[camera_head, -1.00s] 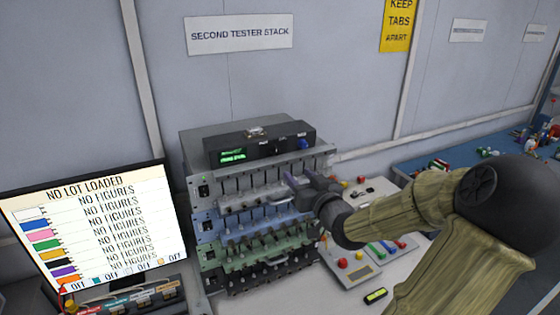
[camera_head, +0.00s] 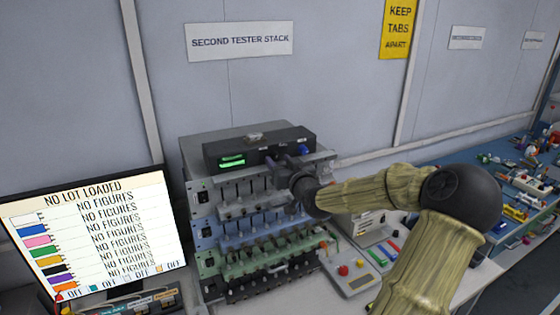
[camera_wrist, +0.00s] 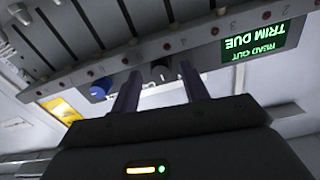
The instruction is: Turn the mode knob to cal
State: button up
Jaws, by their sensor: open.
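The black tester box (camera_head: 221,153) sits on top of the stack, its green display (camera_head: 232,161) lit. My gripper (camera_head: 276,166) is at the box's front, hiding part of it. In the wrist view my gripper (camera_wrist: 160,69) is open, with a dark round knob (camera_wrist: 161,70) showing between its fingertips. I see no finger touching the knob. A blue knob (camera_wrist: 100,92) is beside it, outside the fingers; it also shows in the head view (camera_head: 304,149). The wrist view's display (camera_wrist: 263,46) reads TRIM DUE, upside down. Knob markings are too small to read.
The tester stack (camera_head: 205,235) below has rows of clamps and a protruding handle close under my gripper. A monitor (camera_head: 100,235) stands at the left.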

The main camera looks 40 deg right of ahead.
jog(key=shift+w, duration=0.15)
jog(key=shift+c, duration=0.5)
grip_shut()
jog(key=c, duration=0.9)
grip_release()
jog(key=shift+r+m+p, duration=0.15)
jog(key=shift+m+p, duration=0.6)
jog(key=shift+m, duration=0.65)
jog(key=c, duration=0.9)
grip_release()
jog(key=shift+m, duration=0.9)
jog(key=c, duration=0.9)
grip_release()
jog(key=shift+o, duration=0.5)
grip_release()
